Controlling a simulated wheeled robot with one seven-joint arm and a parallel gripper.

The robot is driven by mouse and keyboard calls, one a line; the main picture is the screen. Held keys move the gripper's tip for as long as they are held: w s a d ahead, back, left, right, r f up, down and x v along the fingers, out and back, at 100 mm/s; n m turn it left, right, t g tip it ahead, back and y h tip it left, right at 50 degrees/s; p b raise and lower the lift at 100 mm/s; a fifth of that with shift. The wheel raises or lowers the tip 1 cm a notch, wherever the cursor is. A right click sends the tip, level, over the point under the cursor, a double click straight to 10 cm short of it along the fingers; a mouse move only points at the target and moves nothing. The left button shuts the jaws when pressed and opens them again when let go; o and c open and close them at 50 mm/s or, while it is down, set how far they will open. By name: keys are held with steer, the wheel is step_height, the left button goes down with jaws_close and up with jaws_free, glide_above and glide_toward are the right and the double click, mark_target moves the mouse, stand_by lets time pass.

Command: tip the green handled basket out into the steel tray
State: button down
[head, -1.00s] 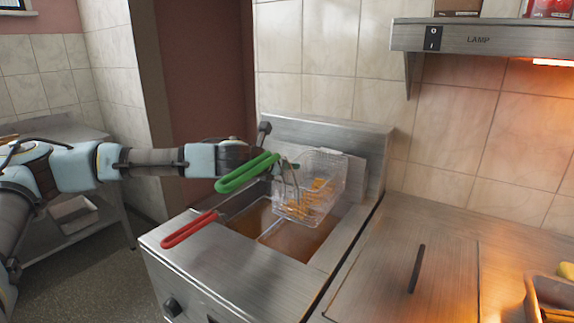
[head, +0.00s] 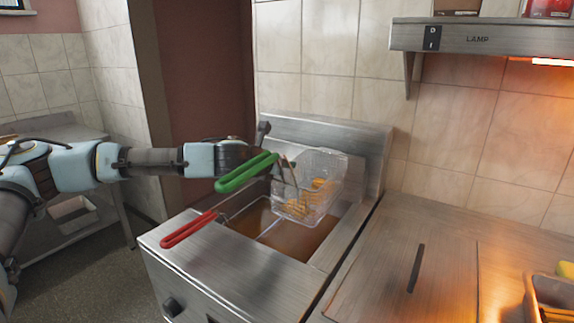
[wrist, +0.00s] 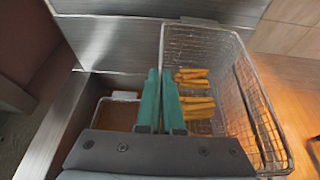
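The green handled basket (head: 322,172) is a wire basket with yellow fries in it, held above the fryer. Its green handle (head: 240,175) points toward the front left. My gripper (head: 270,160) comes in from the left and is shut on the handle near the basket; its fingertips are partly hidden by the handle. In the wrist view, the basket (wrist: 245,90) lies ahead and to the right, with fries (wrist: 195,92) inside.
The fryer (head: 205,255) has brown oil below the basket, and a red handle (head: 188,230) lies over its front edge. A steel lid with a black handle (head: 416,268) covers part of the counter between fryer and tray. The lamp shelf (head: 480,38) overhangs the counter.

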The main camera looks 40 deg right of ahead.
steer(key=c, duration=1.5)
jaws_free()
steer(key=o, duration=0.5)
steer(key=shift+a, duration=0.1)
steer(key=b+v, duration=0.2)
steer(key=v, duration=0.8)
steer(key=shift+s+a+b, duration=0.2)
steer(key=shift+a+b, duration=0.1)
steer(key=shift+b, duration=0.1)
steer(key=shift+r, duration=0.15)
